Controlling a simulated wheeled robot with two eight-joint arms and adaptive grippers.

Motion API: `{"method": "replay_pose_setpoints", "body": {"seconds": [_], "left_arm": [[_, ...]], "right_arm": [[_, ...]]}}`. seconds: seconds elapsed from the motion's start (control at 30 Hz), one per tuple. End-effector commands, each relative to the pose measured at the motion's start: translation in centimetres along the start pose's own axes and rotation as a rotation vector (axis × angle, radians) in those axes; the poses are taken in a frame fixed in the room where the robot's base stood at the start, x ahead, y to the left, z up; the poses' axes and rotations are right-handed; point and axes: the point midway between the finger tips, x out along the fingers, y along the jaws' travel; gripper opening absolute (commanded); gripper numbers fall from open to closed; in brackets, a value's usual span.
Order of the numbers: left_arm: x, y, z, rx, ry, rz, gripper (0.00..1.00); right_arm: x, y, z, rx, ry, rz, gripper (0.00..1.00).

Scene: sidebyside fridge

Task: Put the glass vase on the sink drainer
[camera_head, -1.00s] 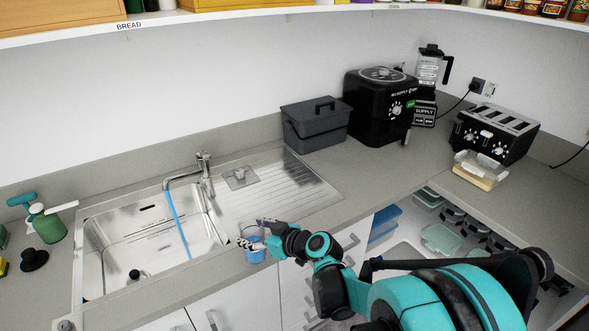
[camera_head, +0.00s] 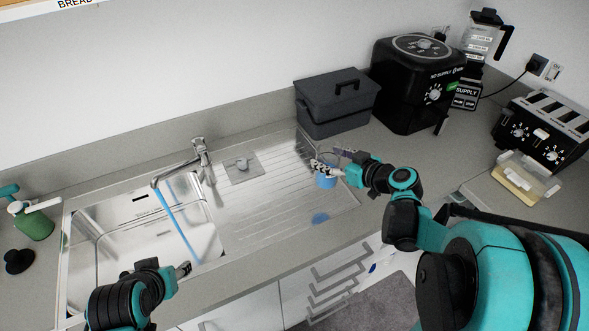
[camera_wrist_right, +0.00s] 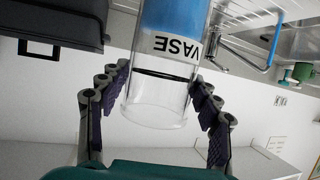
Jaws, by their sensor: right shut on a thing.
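The glass vase (camera_head: 326,181) is clear with a blue lower part in the head view. It is upright and held above the ribbed sink drainer (camera_head: 270,205), near its right end, with a blue reflection on the steel below it. My right gripper (camera_head: 330,164) is shut on the vase. In the right wrist view the gripper fingers (camera_wrist_right: 158,88) are on either side of the clear part of the vase (camera_wrist_right: 158,100), and its VASE label appears upside down. My left gripper (camera_head: 183,270) is near the front edge of the sink; its finger opening is unclear.
The sink basin (camera_head: 150,235) with its tap (camera_head: 200,155) is left of the drainer. A dark grey box (camera_head: 336,105) stands behind the drainer. A black appliance (camera_head: 415,80) and a toaster (camera_head: 545,130) stand to the right. The drainer's ribbed surface looks clear.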

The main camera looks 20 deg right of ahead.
Motion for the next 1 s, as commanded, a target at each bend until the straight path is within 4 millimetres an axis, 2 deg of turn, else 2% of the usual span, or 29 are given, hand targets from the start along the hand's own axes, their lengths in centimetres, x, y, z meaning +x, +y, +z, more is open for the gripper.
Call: {"method": "replay_pose_setpoints", "body": {"seconds": [0.03, 0.2, 0.4, 0.63, 0.9, 1.0], "left_arm": [[0.6, 0.0, 0.4, 0.000, 0.000, 0.000, 0.47], [1.7, 0.0, 1.2, 0.000, 0.000, 0.000, 0.47], [2.5, 0.0, 1.8, 0.000, 0.000, 0.000, 0.47], [2.8, 0.0, 2.0, 0.000, 0.000, 0.000, 0.47], [4.2, 0.0, 3.0, 0.000, 0.000, 0.000, 0.47], [4.2, 0.0, 3.0, 0.000, 0.000, 0.000, 0.47]], "right_arm": [[1.5, -0.4, 0.4, -0.003, 0.002, -0.005, 0.31], [6.0, -1.4, 1.3, -0.003, 0.001, -0.005, 0.31], [10.1, -2.2, 1.9, -0.002, 0.001, -0.002, 0.31], [11.5, -2.5, 2.2, 0.000, 0.001, 0.000, 0.31], [12.8, -2.5, 5.6, 0.000, 0.001, 0.001, 0.31], [12.8, -2.5, 5.7, 0.000, 0.001, 0.001, 0.31]]}}
